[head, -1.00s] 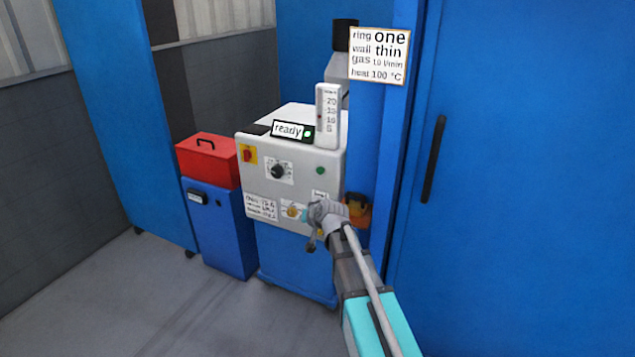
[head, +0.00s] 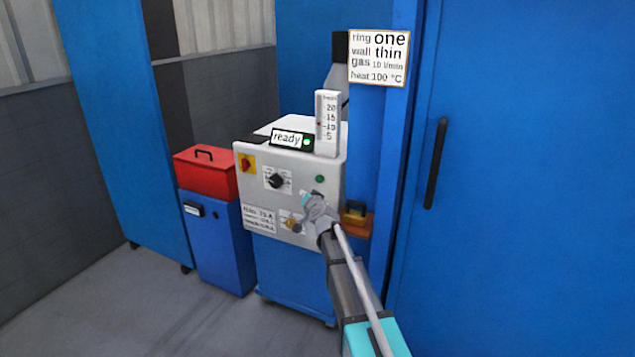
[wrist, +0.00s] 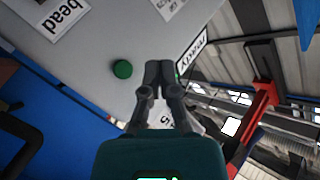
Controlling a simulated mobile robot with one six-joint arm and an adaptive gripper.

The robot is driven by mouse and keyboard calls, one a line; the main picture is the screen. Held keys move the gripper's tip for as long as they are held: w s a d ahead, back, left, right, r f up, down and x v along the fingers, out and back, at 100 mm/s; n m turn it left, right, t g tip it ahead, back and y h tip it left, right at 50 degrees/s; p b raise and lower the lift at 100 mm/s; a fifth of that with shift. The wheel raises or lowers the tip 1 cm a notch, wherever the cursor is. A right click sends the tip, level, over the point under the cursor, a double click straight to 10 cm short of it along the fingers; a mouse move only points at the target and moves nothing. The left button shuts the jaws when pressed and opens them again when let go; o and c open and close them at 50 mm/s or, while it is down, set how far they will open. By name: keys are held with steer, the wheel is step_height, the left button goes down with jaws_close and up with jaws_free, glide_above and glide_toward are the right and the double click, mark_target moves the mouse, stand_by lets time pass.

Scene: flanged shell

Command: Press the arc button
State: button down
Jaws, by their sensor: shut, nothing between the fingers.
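The white machine (head: 242,185) carries a round green button (head: 320,179) on the right of its front panel; I read no "arc" label beside it. The same green button (wrist: 122,69) shows in the wrist view, left of my fingertips and apart from them. My gripper (head: 316,196) is in front of the panel, just below the button in the head view. In the wrist view its fingers (wrist: 158,66) are shut together with nothing between them. The gripper hides part of the panel below the button, including any label there.
A black dial (head: 278,180), a red-yellow switch (head: 246,163) and a lower yellow knob (head: 290,223) share the panel. The "ready" display (head: 287,137) and flow gauge (head: 327,120) stand on top. A red toolbox (head: 205,175) is left; a blue door (head: 520,180) is right.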

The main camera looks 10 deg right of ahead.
mark_target(316, 180)
steer(key=shift+w+d, duration=0.1)
steer(key=shift+w, duration=0.05)
steer(key=shift+w+d, duration=0.85)
steer(key=shift+w, duration=0.3)
steer(key=shift+w+d, duration=0.8)
steer(key=shift+w, duration=0.3)
steer(key=shift+w+d, duration=0.85)
steer(key=shift+w, duration=0.3)
steer(key=shift+w+d, duration=0.5)
steer(key=shift+w, duration=0.2)
stand_by(0.5)
steer(key=shift+s, duration=0.15)
steer(key=shift+s+a, duration=0.5)
steer(key=shift+s, duration=0.1)
steer(key=shift+s+a, duration=0.1)
stand_by(0.5)
steer(key=shift+s+a, duration=0.7)
steer(key=shift+s, duration=0.3)
steer(key=shift+s+a, duration=0.7)
steer(key=shift+s, duration=0.25)
